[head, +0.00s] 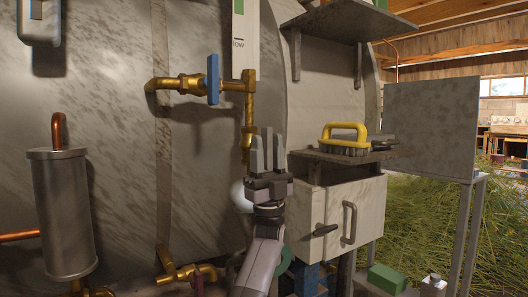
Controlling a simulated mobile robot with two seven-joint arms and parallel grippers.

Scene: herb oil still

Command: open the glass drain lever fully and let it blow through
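A brass gauge fitting (249,92) runs down from the white plate (244,45) marked "low". A blue lever (213,79) hangs upright on its side valve. The lower brass pipe (247,135) ends just behind my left gripper. I cannot make out a separate drain lever there; the gripper may hide it.
The large grey metal vessel (195,190) fills the left. A metal canister (64,210) is at far left. Right of my gripper are a shelf (386,157) with a yellow-handled brush (345,137) and a cabinet (340,212). Brass valves (190,272) sit low in front.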

